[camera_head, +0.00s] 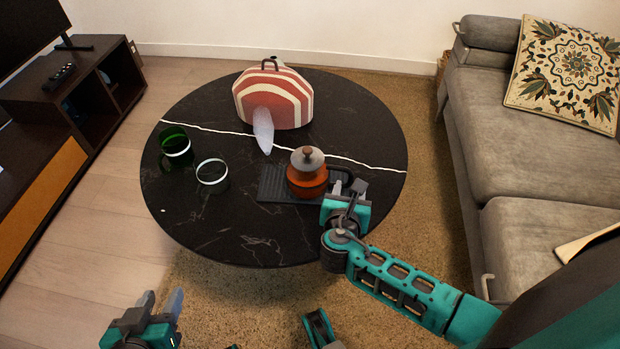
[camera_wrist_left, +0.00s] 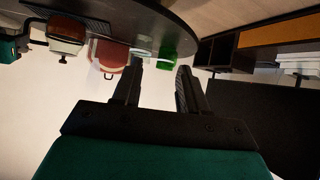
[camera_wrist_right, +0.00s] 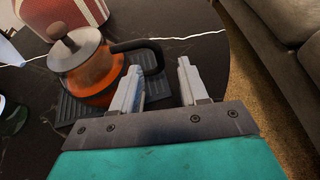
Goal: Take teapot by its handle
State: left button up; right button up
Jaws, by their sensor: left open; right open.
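An orange teapot (camera_head: 307,178) with a grey lid and a dark handle stands upright on a dark ribbed mat (camera_head: 272,186) on the round black table. Its handle (camera_head: 343,178) points right, toward my right gripper. In the right wrist view the teapot (camera_wrist_right: 92,70) is at the upper left, and its handle (camera_wrist_right: 152,55) lies just beyond the fingertips. My right gripper (camera_wrist_right: 160,80) is open and empty; whether a finger touches the handle I cannot tell. My left gripper (camera_head: 162,303) is open and empty, low in front of the table; it also shows in the left wrist view (camera_wrist_left: 157,72).
A red-and-white striped bag-like object (camera_head: 273,98) stands at the back of the table, with a pale translucent item (camera_head: 263,130) before it. A sofa (camera_head: 500,130) is at right, a dark cabinet (camera_head: 60,130) at left.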

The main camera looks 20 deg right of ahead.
aim_at(350, 178)
jog(key=b+x, duration=0.1)
jog(key=x, duration=0.1)
jog(key=b+x, duration=0.1)
jog(key=x, duration=0.2)
jog(key=shift+w+f+b, duration=0.15)
jog(key=shift+f+b, duration=0.15)
jog(key=shift+b, duration=0.1)
jog(key=shift+a, duration=0.1)
grip_shut()
dwell(0.8)
jog(key=shift+r, duration=0.2)
